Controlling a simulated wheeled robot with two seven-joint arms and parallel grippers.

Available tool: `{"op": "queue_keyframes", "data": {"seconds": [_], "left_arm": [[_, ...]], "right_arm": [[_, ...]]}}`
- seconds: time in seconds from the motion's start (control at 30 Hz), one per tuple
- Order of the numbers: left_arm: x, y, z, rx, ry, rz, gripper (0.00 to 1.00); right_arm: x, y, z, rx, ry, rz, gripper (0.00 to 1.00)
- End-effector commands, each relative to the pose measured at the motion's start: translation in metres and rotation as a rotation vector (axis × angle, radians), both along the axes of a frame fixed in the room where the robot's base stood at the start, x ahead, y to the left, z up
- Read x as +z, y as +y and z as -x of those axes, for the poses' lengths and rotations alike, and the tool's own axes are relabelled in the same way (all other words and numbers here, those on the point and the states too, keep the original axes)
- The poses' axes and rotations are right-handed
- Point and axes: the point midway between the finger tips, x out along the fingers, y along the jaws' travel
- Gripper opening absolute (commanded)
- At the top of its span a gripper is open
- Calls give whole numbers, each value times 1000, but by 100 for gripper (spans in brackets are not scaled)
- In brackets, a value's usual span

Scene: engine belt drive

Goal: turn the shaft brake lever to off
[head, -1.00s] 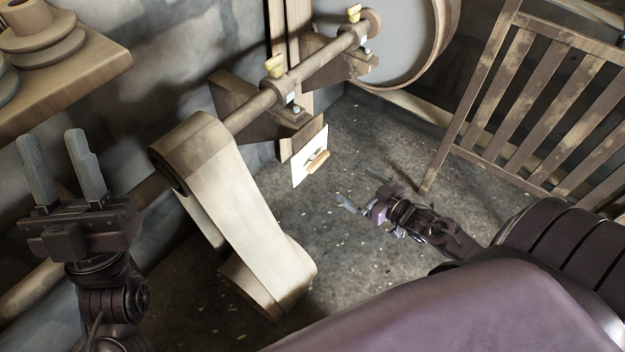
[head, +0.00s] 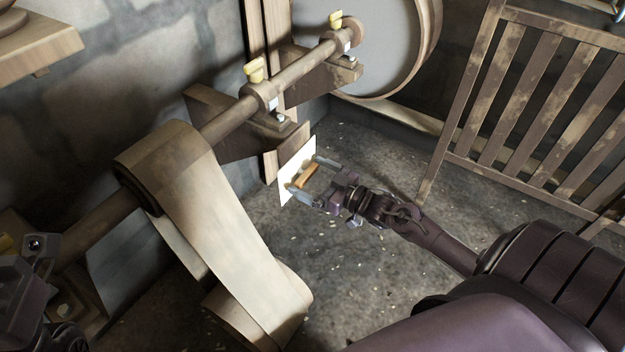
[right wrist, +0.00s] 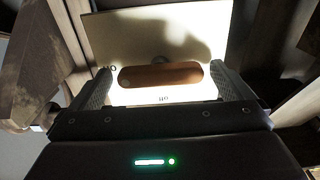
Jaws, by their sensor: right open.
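The shaft brake lever has an orange-brown wooden handle (head: 309,175) in front of a pale plate (head: 291,165) below the shaft. My right gripper (head: 304,175) is open at the plate, with one finger beyond each end of the handle. In the right wrist view the handle (right wrist: 160,75) lies crosswise between the fingers (right wrist: 163,88), with small gaps at its ends. Lettering shows on the plate (right wrist: 130,35) left of the handle and below it. Contact with the plate cannot be judged. Part of my left arm shows at the lower left; its fingers are not clear.
A shaft (head: 305,68) on wall brackets runs above the plate. A wide belt (head: 215,220) slopes down from its pulley at left. A large round wheel (head: 375,45) is behind. A slatted wooden railing (head: 530,95) stands at right.

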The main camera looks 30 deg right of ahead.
Motion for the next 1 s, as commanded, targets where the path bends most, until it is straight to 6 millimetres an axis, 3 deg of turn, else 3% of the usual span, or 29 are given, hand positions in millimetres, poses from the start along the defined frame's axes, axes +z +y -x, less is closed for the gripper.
{"op": "queue_keyframes", "data": {"seconds": [0.23,0.57,1.0], "left_arm": [[0,0,0,0,0,-1,36],[0,0,0,0,0,-1,36],[7,0,0,0,1,2,36]], "right_arm": [[0,1,-1,0,1,-1,100],[0,1,-1,0,1,0,59],[2,1,-1,1,-40,98,59]]}}
